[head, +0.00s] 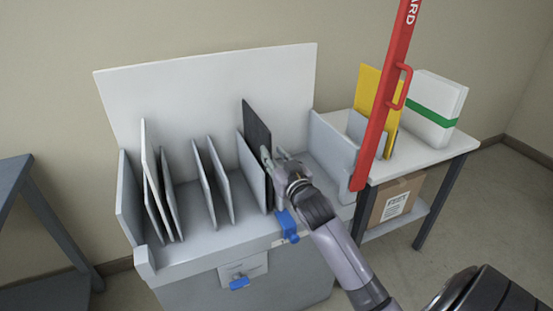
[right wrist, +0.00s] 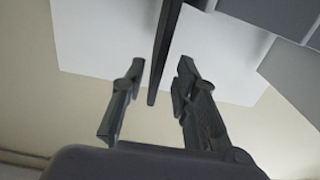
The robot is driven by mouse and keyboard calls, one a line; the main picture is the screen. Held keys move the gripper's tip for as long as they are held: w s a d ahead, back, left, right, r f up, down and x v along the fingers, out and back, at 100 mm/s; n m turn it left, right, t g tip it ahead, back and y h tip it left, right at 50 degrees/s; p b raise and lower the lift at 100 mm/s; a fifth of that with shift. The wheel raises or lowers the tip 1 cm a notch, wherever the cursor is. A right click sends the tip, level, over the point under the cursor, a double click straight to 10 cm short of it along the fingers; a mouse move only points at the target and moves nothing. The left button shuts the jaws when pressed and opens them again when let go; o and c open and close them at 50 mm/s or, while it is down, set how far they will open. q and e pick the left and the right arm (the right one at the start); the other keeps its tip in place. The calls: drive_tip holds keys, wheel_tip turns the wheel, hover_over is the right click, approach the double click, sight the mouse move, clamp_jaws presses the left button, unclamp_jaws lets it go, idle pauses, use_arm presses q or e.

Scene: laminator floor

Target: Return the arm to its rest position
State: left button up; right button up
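My right arm reaches into the grey slotted rack (head: 205,245) from the lower right in the head view. My right gripper (head: 271,158) is at the near upper edge of a dark panel (head: 257,128), which stands upright in a slot. In the right wrist view, the fingers of the right gripper (right wrist: 161,66) are apart. The dark panel (right wrist: 163,45) passes between them with a visible gap on each side. Its lower part is hidden in the head view. My left gripper is not in view.
A red upright barrier (head: 385,105) stands close to my right arm. A white and green box (head: 437,95) and a yellow panel (head: 366,88) are on the side table (head: 425,157), with a cardboard box (head: 397,198) below. Blue latches (head: 288,225) stick out at the rack's front.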

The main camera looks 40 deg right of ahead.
drive_tip(key=shift+v, duration=0.8)
